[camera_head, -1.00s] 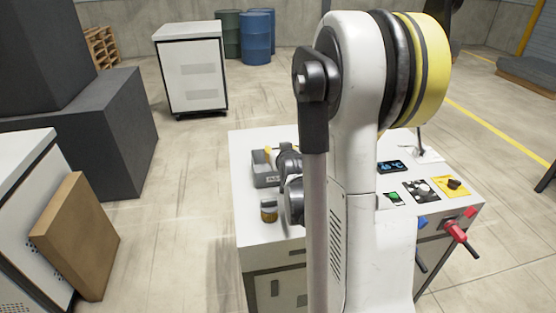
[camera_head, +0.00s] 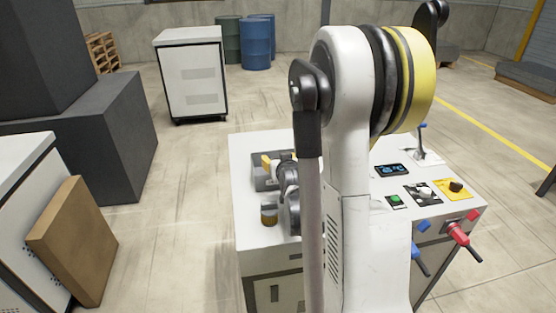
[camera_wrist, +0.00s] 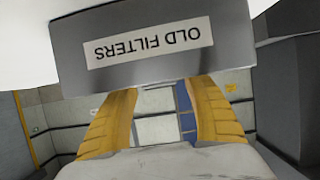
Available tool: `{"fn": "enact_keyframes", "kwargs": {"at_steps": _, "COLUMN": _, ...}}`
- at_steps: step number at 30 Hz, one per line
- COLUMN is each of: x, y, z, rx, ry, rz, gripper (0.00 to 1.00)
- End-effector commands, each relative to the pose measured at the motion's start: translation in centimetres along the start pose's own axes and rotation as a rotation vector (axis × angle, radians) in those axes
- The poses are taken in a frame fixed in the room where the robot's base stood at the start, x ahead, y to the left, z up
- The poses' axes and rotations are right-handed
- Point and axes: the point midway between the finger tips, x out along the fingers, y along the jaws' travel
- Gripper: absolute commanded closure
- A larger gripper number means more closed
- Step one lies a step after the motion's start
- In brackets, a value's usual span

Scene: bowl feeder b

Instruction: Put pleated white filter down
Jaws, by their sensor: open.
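The grey bin labelled "OLD FILTERS" (camera_wrist: 150,45) shows upside down in the wrist view. It also shows in the head view (camera_head: 262,184), on the left part of the white workbench (camera_head: 262,236), partly behind my arm. My gripper (camera_wrist: 164,88) has its yellow fingers spread, with a clear gap and background visible between them. Its fingertips are close to the bin's rim in the wrist view; whether they touch it I cannot tell. In the head view a yellow finger shows over the bin. I cannot make out the pleated white filter in either view; the bin's inside is hidden.
A small amber jar with a dark lid (camera_head: 268,213) stands in front of the bin. A display (camera_head: 392,169), a green button (camera_head: 395,201) and a yellow switch plate (camera_head: 454,189) lie on the right of the bench. Red (camera_head: 460,234) and blue handles stick out in front.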

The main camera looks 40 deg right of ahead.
Motion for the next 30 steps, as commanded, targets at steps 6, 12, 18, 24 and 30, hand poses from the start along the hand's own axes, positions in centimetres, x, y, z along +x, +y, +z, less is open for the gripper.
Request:
{"fn": "enact_keyframes", "kwargs": {"at_steps": 6, "x": -4.3, "y": 0.0, "z": -0.3, "rx": 0.000, "ry": 0.000, "rz": 0.000, "gripper": 0.41}}
{"fn": "enact_keyframes", "kwargs": {"at_steps": 12, "x": -8.8, "y": 0.0, "z": -0.3, "rx": -0.001, "ry": 0.000, "rz": 0.001, "gripper": 0.41}}
{"fn": "enact_keyframes", "kwargs": {"at_steps": 18, "x": -11.5, "y": 0.0, "z": -0.1, "rx": 0.001, "ry": 0.000, "rz": 0.000, "gripper": 0.41}}
{"fn": "enact_keyframes", "kwargs": {"at_steps": 24, "x": -13.2, "y": -3.3, "z": -0.3, "rx": -0.025, "ry": -0.053, "rz": -0.059, "gripper": 0.41}}
{"fn": "enact_keyframes", "kwargs": {"at_steps": 30, "x": -19.1, "y": -11.9, "z": 0.2, "rx": -0.116, "ry": -0.229, "rz": -0.223, "gripper": 0.41}}
